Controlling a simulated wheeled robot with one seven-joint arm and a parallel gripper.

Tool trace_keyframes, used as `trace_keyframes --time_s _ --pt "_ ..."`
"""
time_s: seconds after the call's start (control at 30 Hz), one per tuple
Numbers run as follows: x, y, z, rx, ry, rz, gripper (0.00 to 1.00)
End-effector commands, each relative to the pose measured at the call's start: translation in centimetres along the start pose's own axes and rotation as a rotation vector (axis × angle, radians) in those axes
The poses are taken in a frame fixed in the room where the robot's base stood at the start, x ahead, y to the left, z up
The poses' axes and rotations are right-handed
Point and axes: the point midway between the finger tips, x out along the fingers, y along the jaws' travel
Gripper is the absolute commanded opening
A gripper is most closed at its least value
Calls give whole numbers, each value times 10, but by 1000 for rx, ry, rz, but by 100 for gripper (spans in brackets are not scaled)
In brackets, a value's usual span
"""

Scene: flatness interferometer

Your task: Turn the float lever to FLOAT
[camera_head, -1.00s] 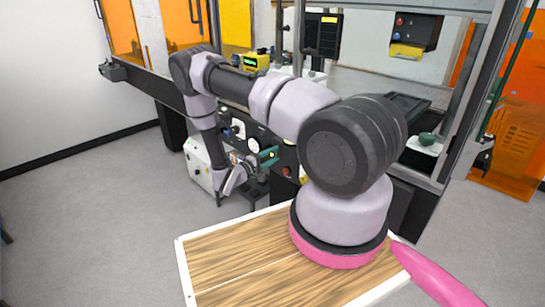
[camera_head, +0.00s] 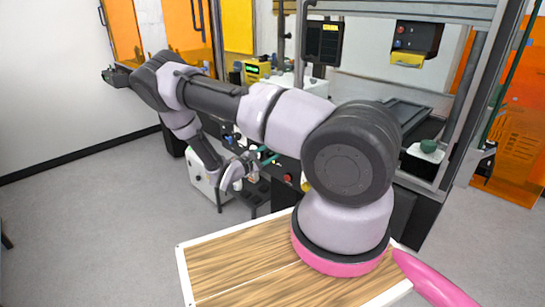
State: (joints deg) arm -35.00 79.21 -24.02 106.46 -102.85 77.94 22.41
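My gripper (camera_head: 267,156) is in front of the dark control panel (camera_head: 268,143) on the front of the machine. Its teal fingertips point right toward the panel. They are small in this view, and I cannot tell what, if anything, lies between them. I cannot make out the float lever or any FLOAT marking. That part of the panel is partly covered by my gripper and arm. Whether the fingertips touch the panel cannot be told.
A red knob (camera_head: 287,178) sits on the panel right of my gripper. A white cabinet (camera_head: 203,185) stands below left. Grey floor is free at left.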

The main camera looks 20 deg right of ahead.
Motion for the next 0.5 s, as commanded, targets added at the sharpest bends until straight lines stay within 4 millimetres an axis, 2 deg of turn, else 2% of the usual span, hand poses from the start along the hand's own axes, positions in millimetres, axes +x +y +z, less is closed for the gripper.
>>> trace_keyframes --time_s 0.5 --pt "-1 26 -7 -475 1 2 0"
